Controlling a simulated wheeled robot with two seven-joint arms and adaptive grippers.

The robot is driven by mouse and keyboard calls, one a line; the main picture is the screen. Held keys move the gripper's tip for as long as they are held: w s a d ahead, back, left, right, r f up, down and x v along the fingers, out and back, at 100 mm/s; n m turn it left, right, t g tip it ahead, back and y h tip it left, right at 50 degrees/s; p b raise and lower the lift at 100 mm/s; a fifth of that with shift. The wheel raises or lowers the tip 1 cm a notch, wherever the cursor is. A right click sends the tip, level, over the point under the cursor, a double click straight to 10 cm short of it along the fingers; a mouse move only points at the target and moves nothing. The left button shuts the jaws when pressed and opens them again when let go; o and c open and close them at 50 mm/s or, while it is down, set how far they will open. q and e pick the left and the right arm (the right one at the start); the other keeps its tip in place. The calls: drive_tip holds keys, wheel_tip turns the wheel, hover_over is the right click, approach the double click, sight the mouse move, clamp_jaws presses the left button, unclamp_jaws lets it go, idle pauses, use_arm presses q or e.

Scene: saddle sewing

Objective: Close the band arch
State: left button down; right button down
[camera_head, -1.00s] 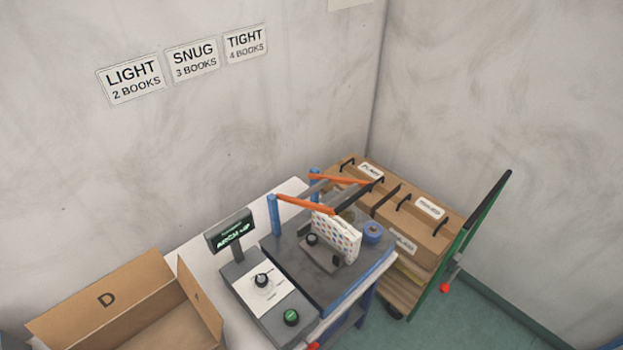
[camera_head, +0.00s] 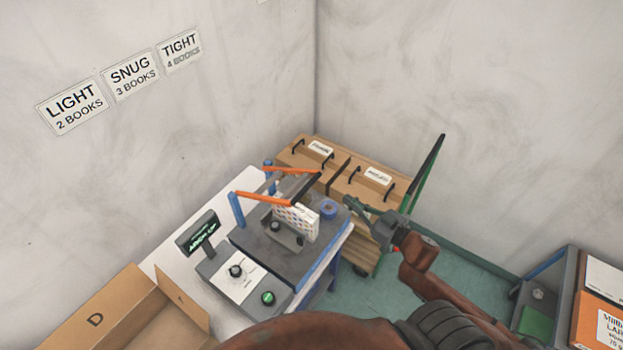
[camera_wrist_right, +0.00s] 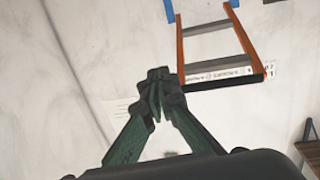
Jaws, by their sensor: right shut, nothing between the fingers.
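The band arch (camera_head: 262,199) has two orange arms on blue posts and a black bar across their front ends. It stands raised over the grey machine top, and the display (camera_head: 198,234) reads "ARCH UP". In the right wrist view the arch (camera_wrist_right: 246,46) is at the upper right, its black bar (camera_wrist_right: 225,83) lying across. My right gripper (camera_head: 349,202) is shut and empty, to the right of the bar and apart from it in the head view. In the wrist view its fingertips (camera_wrist_right: 158,76) show just left of the bar's end. My left gripper is not in view.
A dotted white block (camera_head: 297,222) and a blue roll (camera_head: 328,208) are on the machine top. A control panel with a knob (camera_head: 236,271) and green button (camera_head: 268,298) is in front. Wooden boxes (camera_head: 358,184) on a cart stand behind; an open carton (camera_head: 110,318) is at left.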

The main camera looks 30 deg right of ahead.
drive_tip(key=s+a+r+n+y+p, duration=0.1)
drive_tip(key=s+a+r+n+y, duration=0.15)
drive_tip(key=a+r, duration=0.75)
wheel_tip(320, 180, up, 3)
drive_tip(key=y+p, duration=0.1)
drive_tip(key=p, duration=0.2)
hover_over(307, 189)
drive_tip(key=shift+f+m, duration=0.2)
drive_tip(key=shift+m, duration=0.05)
drive_tip(key=f, duration=0.2)
drive_tip(key=s+f, duration=0.1)
drive_tip(key=f, duration=0.1)
drive_tip(key=shift+d+f, duration=0.1)
drive_tip(key=shift+d, duration=0.1)
drive_tip(key=shift+s, duration=0.1)
